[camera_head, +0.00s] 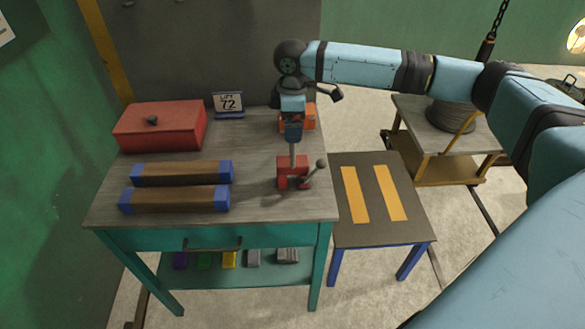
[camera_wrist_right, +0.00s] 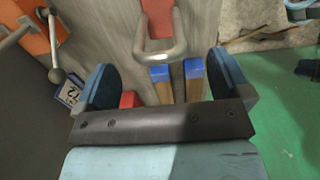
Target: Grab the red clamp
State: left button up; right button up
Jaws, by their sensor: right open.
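The red clamp (camera_head: 290,172) stands on the grey workbench near its right edge, with a ball-ended lever on its right side. It also shows at the top of the right wrist view (camera_wrist_right: 157,14), with a grey loop handle (camera_wrist_right: 160,52) rising from it. My right gripper (camera_head: 292,132) is directly above the clamp, pointing down. In the right wrist view its two fingers (camera_wrist_right: 158,72) are spread wide, and the handle shows just ahead of the gap. I cannot tell whether the handle is between the fingers. My left gripper is not in view.
An orange clamp (camera_head: 300,118) stands behind the red one, partly hidden by my arm. A number sign (camera_head: 228,103), a red toolbox (camera_head: 160,127) and two blue-ended wooden beams (camera_head: 182,173) occupy the bench's left. A low table (camera_head: 380,225) with yellow strips adjoins the right.

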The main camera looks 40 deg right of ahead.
aim_at(293, 158)
notch_tip(293, 158, down, 5)
jog(key=shift+r, duration=0.15)
jog(key=shift+c, duration=0.3)
grip_shut()
jog(key=shift+w+r, duration=0.1)
jog(key=shift+r, duration=0.05)
